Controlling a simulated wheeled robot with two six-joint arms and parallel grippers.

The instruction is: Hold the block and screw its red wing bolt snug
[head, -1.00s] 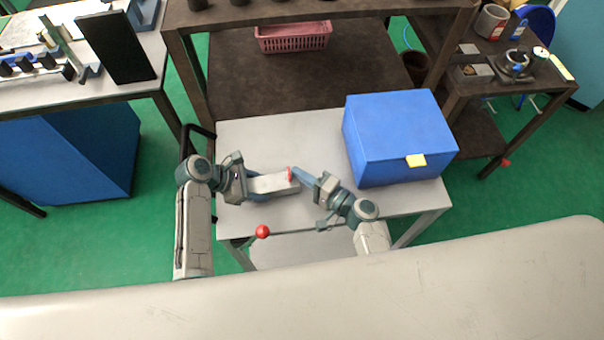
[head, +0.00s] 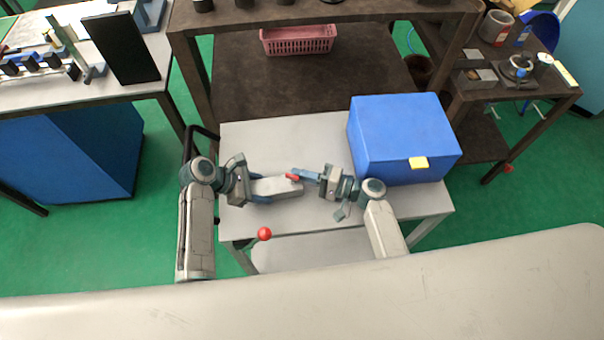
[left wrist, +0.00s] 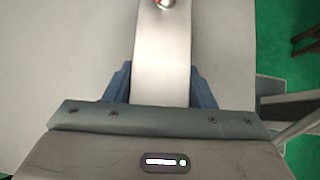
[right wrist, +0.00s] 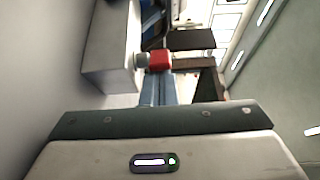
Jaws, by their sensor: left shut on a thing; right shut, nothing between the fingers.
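The pale grey block (head: 277,187) is held level above the cart top, its left end between the fingers of my left gripper (head: 254,188), which is shut on it. The block also fills the middle of the left wrist view (left wrist: 162,60). The red wing bolt (head: 292,177) is at the block's right end; it shows in the right wrist view (right wrist: 159,61) with a grey shank (right wrist: 141,61) between it and the block (right wrist: 108,45). My right gripper (head: 300,175) is shut with nothing between its fingers, its tips at the red wing. I cannot tell whether they touch.
A blue box (head: 400,140) with a yellow tag stands on the cart top (head: 270,140), right of my right gripper. A red ball knob (head: 265,234) is at the cart's front. A dark shelf with a pink basket (head: 298,40) stands behind.

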